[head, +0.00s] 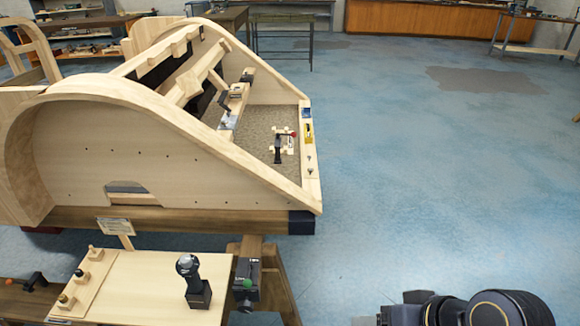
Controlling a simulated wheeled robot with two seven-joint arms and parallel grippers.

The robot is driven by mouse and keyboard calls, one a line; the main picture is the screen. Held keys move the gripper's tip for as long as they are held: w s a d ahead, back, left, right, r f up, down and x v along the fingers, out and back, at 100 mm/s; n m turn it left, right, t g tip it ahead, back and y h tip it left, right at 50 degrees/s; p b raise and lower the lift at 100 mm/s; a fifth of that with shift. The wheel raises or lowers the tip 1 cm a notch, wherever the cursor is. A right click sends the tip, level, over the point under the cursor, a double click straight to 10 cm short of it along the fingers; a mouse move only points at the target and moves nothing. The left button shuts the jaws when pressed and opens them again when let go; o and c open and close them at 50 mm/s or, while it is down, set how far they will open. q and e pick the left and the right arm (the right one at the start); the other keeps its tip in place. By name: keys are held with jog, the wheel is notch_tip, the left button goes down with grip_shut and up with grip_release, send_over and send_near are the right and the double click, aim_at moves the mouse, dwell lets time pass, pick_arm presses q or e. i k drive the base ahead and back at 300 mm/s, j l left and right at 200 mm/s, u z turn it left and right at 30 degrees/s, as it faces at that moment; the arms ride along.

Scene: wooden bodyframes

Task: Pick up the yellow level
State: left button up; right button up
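A small yellow item (308,130), which looks like the yellow level, lies on the light wooden strip along the right edge of the wooden bodyframe (140,150). It is too small in view to make out its details. Nothing of mine is near it. My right arm shows as black rounded links at the bottom right. Its gripper (378,318) seems to be at the bottom edge, mostly cut off, so its fingers cannot be made out. My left gripper is not in view.
A blue item (307,112) lies just behind the yellow one. A black lever with a red knob (283,147) stands on the bodyframe floor. A wooden table (145,290) with a black joystick (194,282) is in front. The blue floor (430,180) to the right is clear.

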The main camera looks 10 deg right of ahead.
aim_at(308, 134)
jog(key=l+z, duration=0.55)
jog(key=z, duration=0.2)
jog(key=i+l+z, duration=0.35)
jog(key=i+l, duration=0.15)
jog(key=l, duration=0.15)
jog(key=i+l+z, duration=0.3)
jog(key=i+l, duration=0.25)
jog(key=i+u, duration=0.45)
jog(key=i, duration=0.15)
jog(key=i+l+u, duration=0.25)
jog(key=i+u, duration=0.2)
jog(key=i, duration=0.15)
